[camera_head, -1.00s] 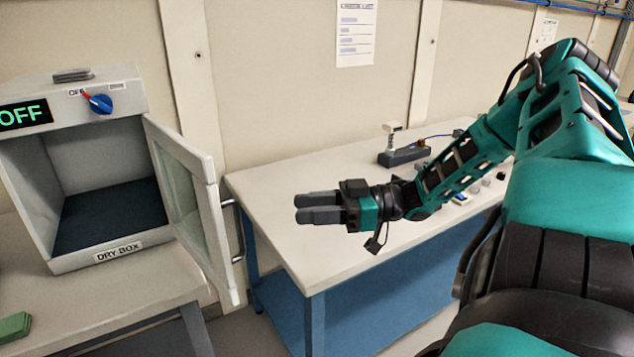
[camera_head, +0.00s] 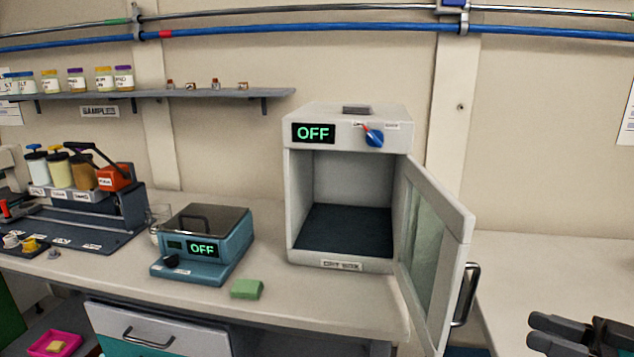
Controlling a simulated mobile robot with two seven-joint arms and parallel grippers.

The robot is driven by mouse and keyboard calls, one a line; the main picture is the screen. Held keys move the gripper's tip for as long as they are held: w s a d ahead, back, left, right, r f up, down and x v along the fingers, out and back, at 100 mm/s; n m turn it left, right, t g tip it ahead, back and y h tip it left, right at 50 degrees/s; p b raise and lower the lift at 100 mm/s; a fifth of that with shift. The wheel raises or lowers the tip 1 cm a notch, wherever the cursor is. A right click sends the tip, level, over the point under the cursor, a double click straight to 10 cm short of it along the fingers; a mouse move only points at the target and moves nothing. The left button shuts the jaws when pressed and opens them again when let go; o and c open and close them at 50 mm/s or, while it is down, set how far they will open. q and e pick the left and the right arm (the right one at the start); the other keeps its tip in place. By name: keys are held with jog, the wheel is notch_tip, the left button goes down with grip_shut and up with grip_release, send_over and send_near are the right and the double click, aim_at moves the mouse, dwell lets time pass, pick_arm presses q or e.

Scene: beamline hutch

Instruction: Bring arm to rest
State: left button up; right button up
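My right gripper (camera_head: 530,329) is at the lower right corner of the head view, over the table on the right. Its two dark fingers point left and lie close together with nothing seen between them. The rest of my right arm is outside the picture. The gripper is to the right of the dry box door and appears apart from it. My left arm and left gripper are not in view.
The dry box (camera_head: 340,266) is empty, with its door (camera_head: 437,250) swung open towards the right table (camera_head: 560,270). A blue device (camera_head: 203,245) reading OFF and a green block (camera_head: 246,289) are on the left bench. A shelf (camera_head: 200,95) holds jars.

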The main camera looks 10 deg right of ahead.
jog(key=s+a+f+m+h, duration=0.1)
jog(key=a+f+m+h, duration=0.1)
jog(key=a+f, duration=0.5)
jog(key=s+a+f+m+g+h, duration=0.1)
jog(key=s+a+f+m+h, duration=0.1)
jog(key=a+f+h, duration=0.3)
jog(key=s+a+f+m+g+h, duration=0.1)
jog(key=s+a+f+m+h, duration=0.1)
jog(key=a+f, duration=0.9)
notch_tip(320, 180, down, 2)
jog(key=shift+s+h, duration=0.25)
jog(key=shift+h, duration=0.45)
jog(key=shift+d, duration=0.1)
